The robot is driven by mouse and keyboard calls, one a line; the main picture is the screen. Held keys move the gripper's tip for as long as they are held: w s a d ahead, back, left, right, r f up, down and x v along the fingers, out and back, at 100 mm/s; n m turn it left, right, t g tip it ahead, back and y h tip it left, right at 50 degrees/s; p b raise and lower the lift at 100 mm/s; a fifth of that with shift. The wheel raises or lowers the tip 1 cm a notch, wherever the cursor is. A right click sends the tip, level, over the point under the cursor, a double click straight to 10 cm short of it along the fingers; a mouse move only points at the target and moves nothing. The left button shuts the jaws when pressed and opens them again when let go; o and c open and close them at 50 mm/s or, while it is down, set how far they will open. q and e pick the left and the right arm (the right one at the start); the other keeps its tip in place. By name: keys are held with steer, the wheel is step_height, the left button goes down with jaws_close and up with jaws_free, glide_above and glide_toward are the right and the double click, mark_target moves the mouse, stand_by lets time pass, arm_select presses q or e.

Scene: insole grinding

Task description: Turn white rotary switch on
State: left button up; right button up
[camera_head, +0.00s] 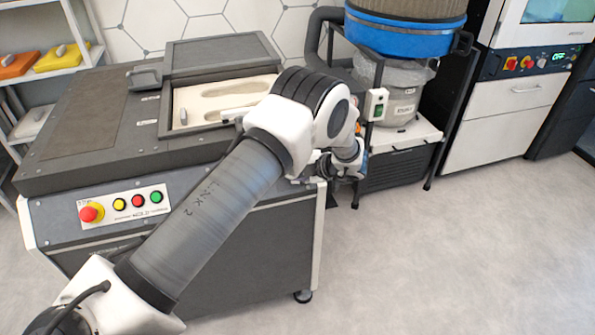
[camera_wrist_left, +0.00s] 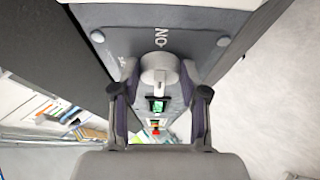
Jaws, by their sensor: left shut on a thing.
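The white rotary switch (camera_wrist_left: 160,72) shows in the left wrist view on a grey panel (camera_wrist_left: 198,22) with an "ON" mark beside it. The fingers of my left gripper (camera_wrist_left: 160,98) stand on either side of the switch and are shut on it. In the head view my left arm reaches across the grinding machine (camera_head: 225,225) to its right end. The switch is hidden there, and the gripper is mostly hidden behind the wrist. My right gripper is not in view.
Below the switch in the wrist view is a green button (camera_wrist_left: 157,106). A red emergency stop (camera_head: 91,212) and several buttons are on the machine's front. The floor at the right is clear.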

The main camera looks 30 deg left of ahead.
arm_select(q)
steer(key=shift+f, duration=0.1)
stand_by(0.3)
steer(key=o, duration=1.1)
steer(key=shift+o, duration=0.2)
steer(key=v, duration=1.2)
